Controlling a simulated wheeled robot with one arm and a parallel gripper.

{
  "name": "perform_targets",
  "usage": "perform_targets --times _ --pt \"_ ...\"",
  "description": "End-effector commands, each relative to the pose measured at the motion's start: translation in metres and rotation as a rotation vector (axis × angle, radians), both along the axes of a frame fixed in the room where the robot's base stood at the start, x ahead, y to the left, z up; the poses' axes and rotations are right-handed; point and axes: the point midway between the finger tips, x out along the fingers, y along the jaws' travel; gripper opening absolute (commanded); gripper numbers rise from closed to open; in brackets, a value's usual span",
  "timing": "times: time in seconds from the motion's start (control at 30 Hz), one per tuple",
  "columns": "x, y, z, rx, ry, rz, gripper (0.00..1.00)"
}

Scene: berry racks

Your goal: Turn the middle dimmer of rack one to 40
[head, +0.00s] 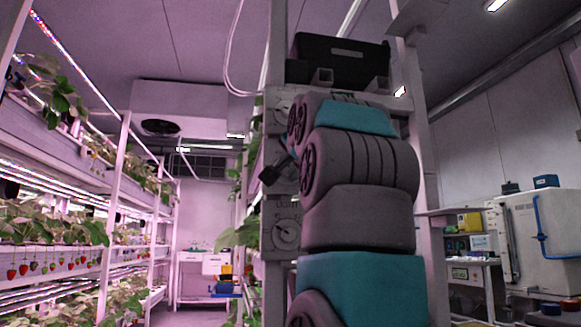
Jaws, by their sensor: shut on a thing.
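Dimmer plates sit one above another on the pale post of the rack in front of me. The lowest one in view (287,234) has a round dial and knob in plain sight. The top one (281,111) is partly covered by my arm. Between them is the middle dimmer (284,186), whose plate shows only in part; its dial and pointer are hidden. My gripper (270,175), small and dark, is at this plate, left of my arm, and is shut on what appears to be its knob. I cannot read the setting.
My grey and teal arm fills the centre and hides much of the rack. A black crate (338,62) is on top of it. Strawberry shelves (110,215) line the left, with an aisle between. A white tank (538,240) and a bench (470,262) stand at right.

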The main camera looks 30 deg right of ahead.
Motion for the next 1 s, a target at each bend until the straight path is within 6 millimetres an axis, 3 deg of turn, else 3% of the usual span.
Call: perform_targets --times 0.47,0.5,0.77,1.0 --pt "0.0008 -0.0002 -0.0011 0.008 0.001 0.000 0.00" --pt "0.0008 -0.0002 -0.0011 0.008 0.001 0.000 0.38" --pt "0.0003 -0.0001 -0.0006 0.007 -0.001 0.000 0.67" --pt "-0.0001 0.0000 -0.0002 0.007 -0.002 0.000 0.67"
